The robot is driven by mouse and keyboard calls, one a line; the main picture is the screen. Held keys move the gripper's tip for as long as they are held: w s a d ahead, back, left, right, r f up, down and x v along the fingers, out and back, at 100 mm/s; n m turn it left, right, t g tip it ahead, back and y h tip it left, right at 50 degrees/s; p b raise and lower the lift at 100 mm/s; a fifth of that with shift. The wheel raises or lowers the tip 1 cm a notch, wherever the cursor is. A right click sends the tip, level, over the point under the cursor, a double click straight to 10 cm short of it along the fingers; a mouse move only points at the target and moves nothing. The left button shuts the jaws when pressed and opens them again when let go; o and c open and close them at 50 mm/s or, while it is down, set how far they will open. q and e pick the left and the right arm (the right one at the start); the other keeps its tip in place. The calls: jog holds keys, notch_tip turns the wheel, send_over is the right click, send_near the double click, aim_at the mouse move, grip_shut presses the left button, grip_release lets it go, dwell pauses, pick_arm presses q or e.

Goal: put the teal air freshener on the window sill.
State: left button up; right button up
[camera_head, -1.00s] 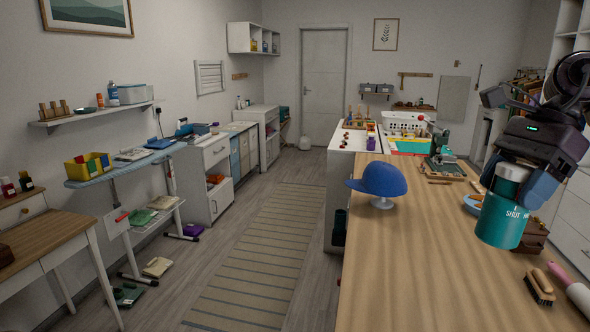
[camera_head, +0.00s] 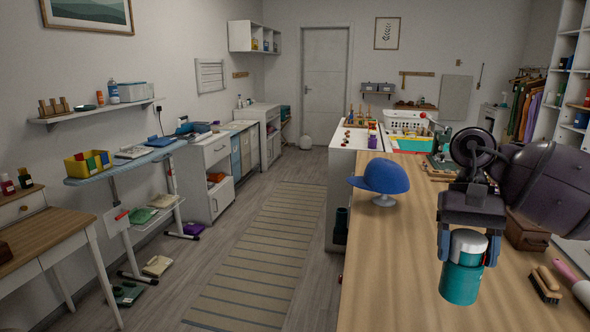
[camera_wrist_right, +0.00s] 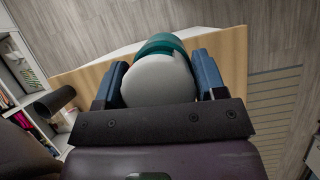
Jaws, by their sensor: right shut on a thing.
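The teal air freshener (camera_head: 461,281) is a teal cylinder with a pale grey-white cap, upright above the right side of the wooden worktop (camera_head: 400,270). My right gripper (camera_head: 465,252) is shut on it, with one blue finger on each side of its upper part. In the right wrist view the air freshener (camera_wrist_right: 160,75) sits between the two blue fingers (camera_wrist_right: 162,82), its pale cap towards the palm. I cannot tell how far its base is from the worktop. No window sill can be made out. My left gripper is not in view.
A blue cap on a stand (camera_head: 381,180) stands on the worktop to the left. A brush (camera_head: 545,284), a pink-handled tool (camera_head: 572,284) and a brown box (camera_head: 526,232) lie to the right.

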jog(key=a+f+n, duration=0.1)
jog(key=f, duration=0.2)
jog(key=f+n+h, duration=0.1)
jog(key=f, duration=0.2)
jog(key=a+f+n+b, duration=0.1)
jog(key=f, duration=0.2)
jog(key=shift+s+a, duration=0.25)
jog(key=shift+a, duration=0.05)
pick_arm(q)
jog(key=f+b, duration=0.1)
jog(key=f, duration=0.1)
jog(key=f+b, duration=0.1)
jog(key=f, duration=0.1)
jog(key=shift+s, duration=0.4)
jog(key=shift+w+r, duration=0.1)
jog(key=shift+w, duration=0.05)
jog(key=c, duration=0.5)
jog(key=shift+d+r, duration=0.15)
pick_arm(e)
jog(key=s+a+f+n, duration=0.1)
jog(key=s+a+f, duration=0.2)
jog(key=f, duration=0.8)
jog(key=shift+s+a+t, duration=0.2)
jog(key=shift+a+t, duration=0.2)
jog(key=shift+a, duration=0.2)
